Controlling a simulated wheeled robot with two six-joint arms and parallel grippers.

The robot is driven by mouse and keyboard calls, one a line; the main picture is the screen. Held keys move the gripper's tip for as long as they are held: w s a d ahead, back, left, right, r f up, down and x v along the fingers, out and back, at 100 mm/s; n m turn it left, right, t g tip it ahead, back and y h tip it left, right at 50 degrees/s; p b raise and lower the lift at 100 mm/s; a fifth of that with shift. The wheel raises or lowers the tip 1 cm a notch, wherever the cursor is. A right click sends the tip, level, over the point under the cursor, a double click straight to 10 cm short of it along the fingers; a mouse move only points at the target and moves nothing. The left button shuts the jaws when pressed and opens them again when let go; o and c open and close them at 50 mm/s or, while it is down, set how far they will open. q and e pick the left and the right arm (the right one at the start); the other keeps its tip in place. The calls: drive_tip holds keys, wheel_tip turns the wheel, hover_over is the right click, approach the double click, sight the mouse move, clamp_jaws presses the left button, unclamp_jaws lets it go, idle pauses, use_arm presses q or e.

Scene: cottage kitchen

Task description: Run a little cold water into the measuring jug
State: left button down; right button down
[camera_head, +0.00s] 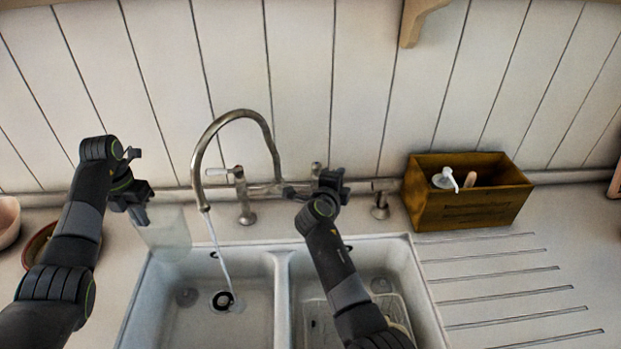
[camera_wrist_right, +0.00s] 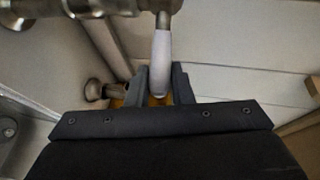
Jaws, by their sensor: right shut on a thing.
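The measuring jug (camera_head: 166,236) is clear and hard to make out. It is at the back left corner of the left basin, left of the falling water. My left gripper (camera_head: 138,205) appears shut on its upper left side. Water (camera_head: 220,256) runs from the spout of the tap (camera_head: 205,150) into the left basin, not into the jug. My right gripper (camera_head: 318,187) is at the right side of the tap, shut on the tap's right lever (camera_wrist_right: 161,60), which is white in the right wrist view.
The double sink has a left basin (camera_head: 262,300) with a drain and a right basin (camera_head: 408,290) holding a rack. A wooden box (camera_head: 450,210) with a white pump bottle (camera_head: 443,178) stands at the back right. A brown bowl (camera_head: 36,247) is at the far left. The grooved drainboard (camera_head: 510,300) is clear.

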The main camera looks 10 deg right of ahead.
drive_tip(key=shift+f, duration=0.15)
drive_tip(key=c, duration=1.3)
unclamp_jaws()
drive_tip(key=shift+a, duration=0.1)
